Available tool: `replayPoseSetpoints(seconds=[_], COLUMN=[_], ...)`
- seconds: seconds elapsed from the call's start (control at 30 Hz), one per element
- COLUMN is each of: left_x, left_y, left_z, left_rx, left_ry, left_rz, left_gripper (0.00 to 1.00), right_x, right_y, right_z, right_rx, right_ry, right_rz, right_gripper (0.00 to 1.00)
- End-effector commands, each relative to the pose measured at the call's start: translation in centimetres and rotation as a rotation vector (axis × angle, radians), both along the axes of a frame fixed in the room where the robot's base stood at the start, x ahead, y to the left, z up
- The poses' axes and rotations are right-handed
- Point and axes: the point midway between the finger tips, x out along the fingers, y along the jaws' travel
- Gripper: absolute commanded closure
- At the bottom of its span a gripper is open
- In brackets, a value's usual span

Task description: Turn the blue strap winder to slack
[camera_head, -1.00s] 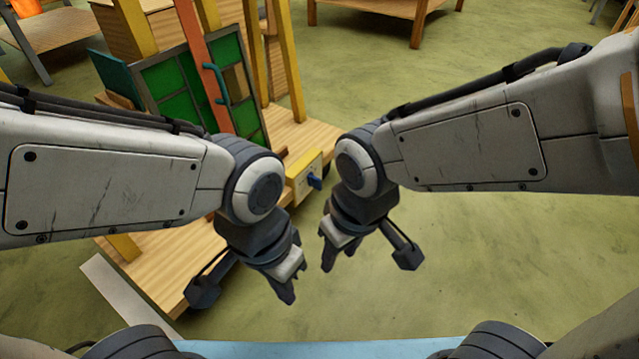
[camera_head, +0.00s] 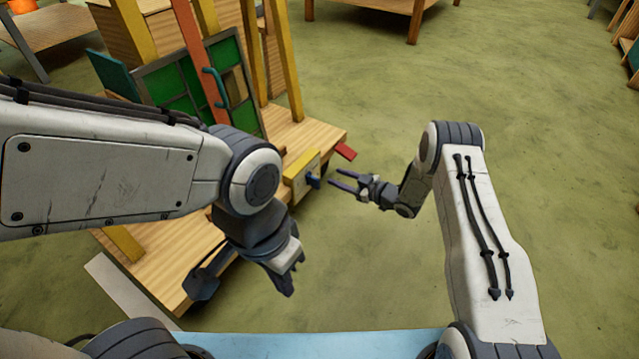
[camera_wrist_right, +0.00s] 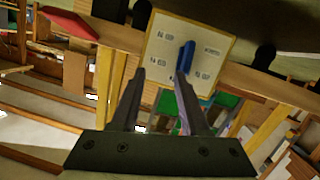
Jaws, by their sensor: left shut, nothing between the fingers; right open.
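The blue strap winder (camera_head: 313,181) is a small blue handle on a pale plate with a yellow top (camera_head: 302,166), on the near right edge of the wooden cart. My left gripper (camera_head: 293,272) is shut and empty, below the winder.
The wooden cart (camera_head: 180,255) carries a green leaded panel (camera_head: 170,95) between yellow posts and a red-brown bar. A red tab (camera_head: 345,151) sticks out from the cart's right edge. Green floor (camera_head: 400,90) is clear behind and right of my right arm.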

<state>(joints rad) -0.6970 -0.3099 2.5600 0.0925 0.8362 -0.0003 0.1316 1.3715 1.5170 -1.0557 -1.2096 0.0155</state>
Motion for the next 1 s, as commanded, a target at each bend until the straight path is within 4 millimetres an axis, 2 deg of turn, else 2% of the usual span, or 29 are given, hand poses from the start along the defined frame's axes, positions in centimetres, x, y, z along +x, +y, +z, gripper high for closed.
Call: replayPoseSetpoints(seconds=[0.03, 0.1, 0.2, 0.33, 0.47, 0.8, 1.0], left_x=[0.0, 0.0, 0.0, 0.0, 0.0, 0.0, 0.0], left_y=[0.0, 0.0, 0.0, 0.0, 0.0, 0.0, 0.0], left_z=[0.3, 0.4, 0.5, 0.3, -0.5, -4.2, -5.4], left_rx=[0.000, 0.000, 0.000, 0.000, 0.000, 0.000, 0.000], left_ry=[0.000, 0.000, 0.000, 0.000, 0.000, 0.000, 0.000], left_rz=[0.000, 0.000, 0.000, 0.000, 0.000, 0.000, 0.000], left_gripper=[1.00, 1.00, 1.00, 1.00, 1.00, 1.00, 1.00], right_x=[-1.2, -2.7, -4.4, -5.3, -4.8, -1.3, 0.1], right_y=[-0.9, -1.5, -2.2, -2.3, -1.3, 3.8, 5.8], right_z=[-1.4, -2.4, -3.2, -3.6, -3.9, -4.1, -3.8], right_rx=[0.053, 0.119, 0.188, 0.228, 0.232, 0.230, 0.231], right_ry=[-0.011, -0.036, -0.061, -0.076, -0.079, -0.079, -0.078], right_rz=[0.020, 0.052, 0.083, 0.102, 0.106, 0.106, 0.105], right_gripper=[0.55, 0.55, 0.55, 0.55, 0.55, 0.55, 0.55])
